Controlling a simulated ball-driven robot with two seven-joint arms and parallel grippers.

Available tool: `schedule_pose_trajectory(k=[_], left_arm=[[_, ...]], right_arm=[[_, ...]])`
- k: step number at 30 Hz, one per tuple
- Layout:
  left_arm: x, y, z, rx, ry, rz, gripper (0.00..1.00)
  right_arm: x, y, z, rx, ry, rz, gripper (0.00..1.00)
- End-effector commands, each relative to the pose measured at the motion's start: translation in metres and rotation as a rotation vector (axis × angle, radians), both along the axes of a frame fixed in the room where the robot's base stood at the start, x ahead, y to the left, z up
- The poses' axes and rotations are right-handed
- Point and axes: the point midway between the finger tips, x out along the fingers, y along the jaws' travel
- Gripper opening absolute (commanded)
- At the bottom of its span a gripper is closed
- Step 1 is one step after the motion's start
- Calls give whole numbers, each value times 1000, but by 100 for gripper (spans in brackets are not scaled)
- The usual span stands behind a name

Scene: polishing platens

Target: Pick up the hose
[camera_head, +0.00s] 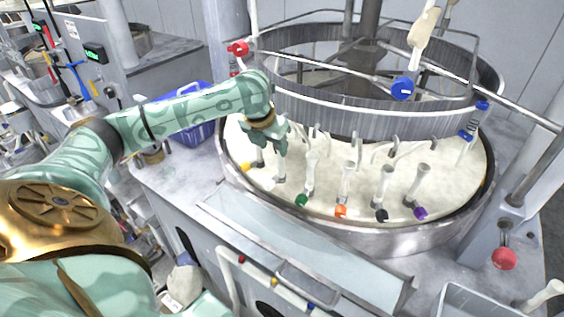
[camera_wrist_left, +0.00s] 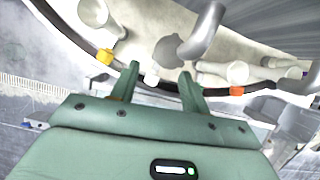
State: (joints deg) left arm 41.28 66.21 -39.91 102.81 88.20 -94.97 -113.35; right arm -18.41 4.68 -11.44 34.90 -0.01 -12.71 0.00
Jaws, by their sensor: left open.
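Several short pale hoses with coloured ends hang along the inner front rim of a round basin (camera_head: 455,160). Their ends are yellow (camera_head: 246,167), white (camera_head: 268,183), green (camera_head: 301,200), orange (camera_head: 341,211), black (camera_head: 382,215) and purple (camera_head: 420,213). My left gripper (camera_head: 277,148) is over the basin's left front, near the yellow and white ends, pointing down. In the left wrist view its fingers (camera_wrist_left: 158,88) are open. The white end (camera_wrist_left: 152,78) shows between them, the yellow end (camera_wrist_left: 104,57) left and the orange end (camera_wrist_left: 237,90) right. I cannot tell whether a finger touches a hose. My right gripper is out of view.
A ribbed metal drum (camera_head: 330,112) stands inside the basin. A blue-capped hose (camera_head: 403,88) and a red-capped fitting (camera_head: 238,48) are above it. A blue crate (camera_head: 190,130) sits left of the basin. A sloped clear panel (camera_head: 300,245) is in front.

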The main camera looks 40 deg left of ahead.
Motion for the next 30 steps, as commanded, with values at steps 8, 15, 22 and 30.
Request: schedule_pose_trajectory(k=[8, 15, 22, 30], left_arm=[[12, 1, -27, -1, 0, 1, 46], [29, -2, -62, -1, 1, 1, 46], [33, -1, -70, 1, -1, -2, 46], [33, -1, -70, 1, -1, -1, 0]], right_arm=[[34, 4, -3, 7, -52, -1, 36], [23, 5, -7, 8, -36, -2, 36], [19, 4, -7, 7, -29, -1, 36], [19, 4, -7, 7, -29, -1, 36]])
